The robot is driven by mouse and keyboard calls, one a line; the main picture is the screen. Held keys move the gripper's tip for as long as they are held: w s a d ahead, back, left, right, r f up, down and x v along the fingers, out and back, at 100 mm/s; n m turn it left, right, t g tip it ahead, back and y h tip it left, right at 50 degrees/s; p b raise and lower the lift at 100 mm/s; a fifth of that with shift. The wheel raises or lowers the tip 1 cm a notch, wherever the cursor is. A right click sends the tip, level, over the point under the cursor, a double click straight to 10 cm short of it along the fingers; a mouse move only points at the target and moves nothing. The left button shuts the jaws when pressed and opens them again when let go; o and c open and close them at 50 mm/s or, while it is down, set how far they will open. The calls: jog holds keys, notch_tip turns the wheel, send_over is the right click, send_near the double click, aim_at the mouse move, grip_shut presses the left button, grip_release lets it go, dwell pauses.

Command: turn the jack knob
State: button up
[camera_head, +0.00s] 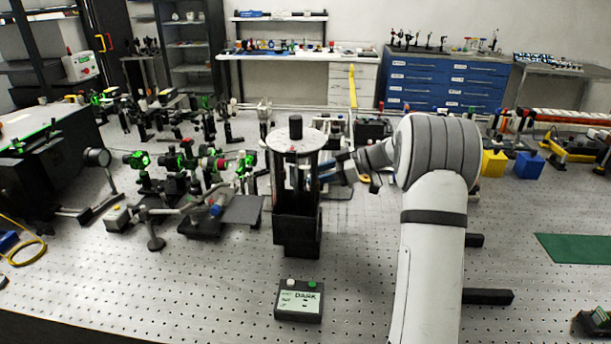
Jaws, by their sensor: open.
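My arm rises from the lower right and bends left at the middle of the head view. My gripper (328,172) points left, close behind or beside the right side of a dark upright tower (297,235); its fingers are small and partly lost against dark parts there. It is open, and I see nothing held between the fingers. The tower carries a round pale plate (310,140) with a short black cylinder (295,127) on it. I cannot pick out the jack knob; it may be hidden by the tower or the gripper.
Optical mounts with green glow (175,160) crowd the left. Yellow (493,163) and blue (528,166) blocks stand right of my arm. The front of the perforated bench is mostly clear.

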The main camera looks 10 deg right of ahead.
jog(key=x, duration=0.3)
jog(key=shift+a, duration=0.25)
jog(key=shift+c, duration=0.2)
grip_shut()
jog(key=m+t+b, duration=0.1)
jog(key=b, duration=0.3)
jog(key=shift+f+h, duration=0.3)
jog(key=shift+f, duration=0.1)
jog(key=m+t+b, duration=0.1)
jog(key=b, duration=0.2)
jog(key=m+t+h+b, duration=0.1)
jog(key=b, duration=0.3)
jog(key=shift+s+a+m+t, duration=0.2)
jog(key=shift+m+t, duration=0.1)
jog(key=shift+t, duration=0.1)
jog(key=m+t+h+b, duration=0.1)
jog(key=b, duration=0.1)
jog(key=shift+r+b, duration=0.2)
jog(key=shift+b, duration=0.15)
jog(key=shift+r, duration=0.15)
